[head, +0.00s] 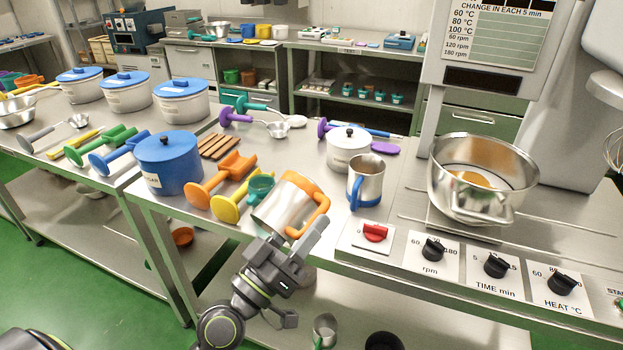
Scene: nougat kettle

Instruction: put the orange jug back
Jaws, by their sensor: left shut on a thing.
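The orange jug (277,207) is a metal jug with an orange rim and orange handle. It is tilted and held at the front edge of the middle steel table. My left gripper (303,243) is shut on it at the handle side. Part of the handle is hidden by the fingers. A similar metal jug with a blue handle and base (367,180) stands upright to its right. My right gripper is not in view.
A blue pot (168,163), a white lidded pot (348,150) and a red switch (375,233) are nearby. A steel kettle (470,205) stands at right.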

